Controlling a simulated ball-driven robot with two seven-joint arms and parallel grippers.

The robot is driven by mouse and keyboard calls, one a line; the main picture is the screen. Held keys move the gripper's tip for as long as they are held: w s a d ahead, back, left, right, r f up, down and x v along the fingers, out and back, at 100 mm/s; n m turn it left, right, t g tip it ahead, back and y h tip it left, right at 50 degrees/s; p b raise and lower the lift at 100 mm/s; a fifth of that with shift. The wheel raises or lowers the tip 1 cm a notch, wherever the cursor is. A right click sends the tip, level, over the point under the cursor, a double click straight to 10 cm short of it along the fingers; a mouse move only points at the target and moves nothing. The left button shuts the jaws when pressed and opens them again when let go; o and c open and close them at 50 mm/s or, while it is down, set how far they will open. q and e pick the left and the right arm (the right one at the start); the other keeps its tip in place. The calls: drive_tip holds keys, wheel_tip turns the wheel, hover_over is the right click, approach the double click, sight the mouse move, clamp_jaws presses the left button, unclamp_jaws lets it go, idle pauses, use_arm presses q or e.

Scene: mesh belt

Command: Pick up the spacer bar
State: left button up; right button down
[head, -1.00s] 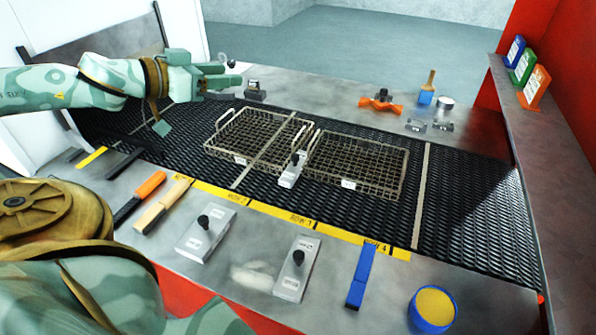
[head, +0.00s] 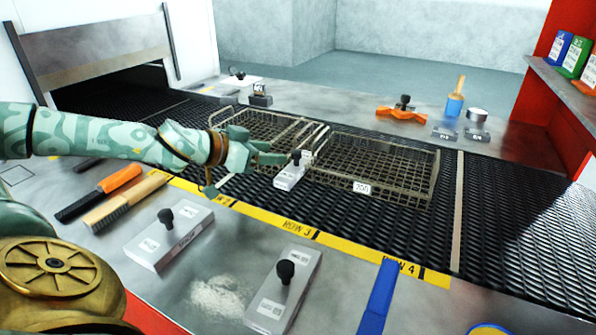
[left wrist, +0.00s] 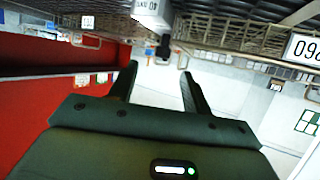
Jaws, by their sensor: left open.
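A pale grey block with a black knob, which I take to be a spacer bar (head: 289,177), sits on the belt between two wire baskets. In the left wrist view the block (left wrist: 150,10) appears upside down at the top, its knob just beyond the fingertips. My left gripper (head: 278,157) is open, just left of the knob and over the left basket's front. Its two fingers (left wrist: 158,78) are apart with nothing between them. Two similar knobbed blocks lie on the front ledge, one at left (head: 170,238) and one at right (head: 284,295). My right gripper is not in view.
The left wire basket (head: 232,118) and right wire basket (head: 415,192) flank the block closely. An orange-handled tool (head: 118,178), a wooden-handled brush (head: 130,200) and a blue bar (head: 378,298) lie on the front ledge. The belt's right part (head: 515,215) is clear.

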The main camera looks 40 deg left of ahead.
sight(292, 154)
use_arm(q)
drive_tip(key=x, duration=0.3)
drive_tip(key=shift+w, duration=0.15)
drive_tip(key=shift+w+f, duration=0.4)
drive_tip(key=shift+w, duration=0.2)
drive_tip(key=b+x, duration=0.1)
drive_tip(key=b, duration=0.1)
drive_tip(key=b+x, duration=0.1)
drive_tip(key=x, duration=0.1)
drive_tip(key=shift+w+a+f+b, duration=0.1)
drive_tip(key=shift+a+f+b, duration=0.05)
drive_tip(key=shift+f+b, duration=0.25)
drive_tip(key=shift+w, duration=0.2)
drive_tip(key=shift+r+b, duration=0.3)
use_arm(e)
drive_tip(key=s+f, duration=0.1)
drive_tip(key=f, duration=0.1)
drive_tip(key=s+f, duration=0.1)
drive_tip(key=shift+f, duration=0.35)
